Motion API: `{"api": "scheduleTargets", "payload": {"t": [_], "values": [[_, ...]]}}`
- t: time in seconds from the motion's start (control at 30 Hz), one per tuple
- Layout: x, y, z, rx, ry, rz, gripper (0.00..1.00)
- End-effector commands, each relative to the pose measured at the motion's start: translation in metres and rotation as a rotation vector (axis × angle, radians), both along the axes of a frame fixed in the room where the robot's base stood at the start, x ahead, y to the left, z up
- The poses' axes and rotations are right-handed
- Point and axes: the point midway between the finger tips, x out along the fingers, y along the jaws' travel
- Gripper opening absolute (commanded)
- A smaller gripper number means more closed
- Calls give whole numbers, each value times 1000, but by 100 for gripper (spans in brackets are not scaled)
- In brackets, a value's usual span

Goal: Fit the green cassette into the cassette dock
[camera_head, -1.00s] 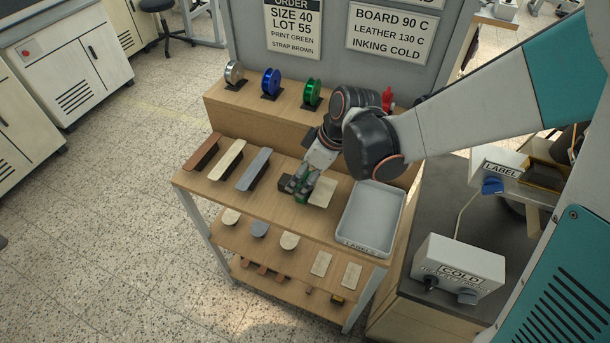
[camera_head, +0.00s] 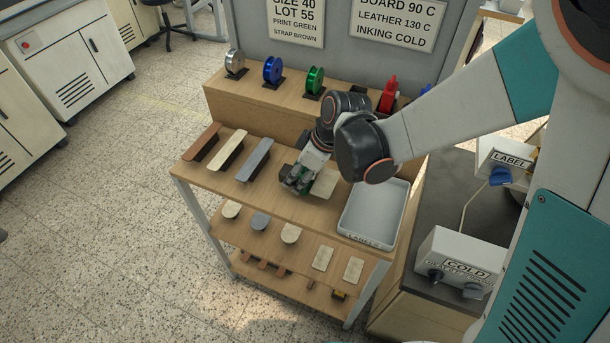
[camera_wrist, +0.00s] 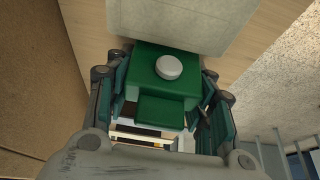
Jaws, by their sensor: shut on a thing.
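The green cassette (camera_wrist: 168,75) is a small green block with a round pale knob on top and a lower step on the near side. My gripper (camera_wrist: 163,108) is shut on it, with a finger at each side, in the wrist view. In the head view my gripper (camera_head: 299,184) is low over the wooden bench top, beside a pale flat piece (camera_head: 324,183); the cassette shows only as a bit of green there. I cannot tell whether the cassette touches the bench. I cannot make out the cassette dock in either view.
A grey tray (camera_head: 348,228) is right of my gripper. Brown, cream and grey strips (camera_head: 254,160) on stands are to the left. Blue (camera_head: 272,71) and green (camera_head: 315,80) spools and a red bottle (camera_head: 388,95) stand on the raised back shelf. Heater and label boxes (camera_head: 455,262) are at right.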

Motion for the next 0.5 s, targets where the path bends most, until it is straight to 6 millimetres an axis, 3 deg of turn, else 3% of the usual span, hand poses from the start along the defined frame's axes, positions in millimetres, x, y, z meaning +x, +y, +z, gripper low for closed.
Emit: {"api": "scheduleTargets", "payload": {"t": [0.27, 0.5], "values": [[0, 0, 6, 0, 0, 0, 19], [0, 0, 31, 0, 0, 0, 19]]}}
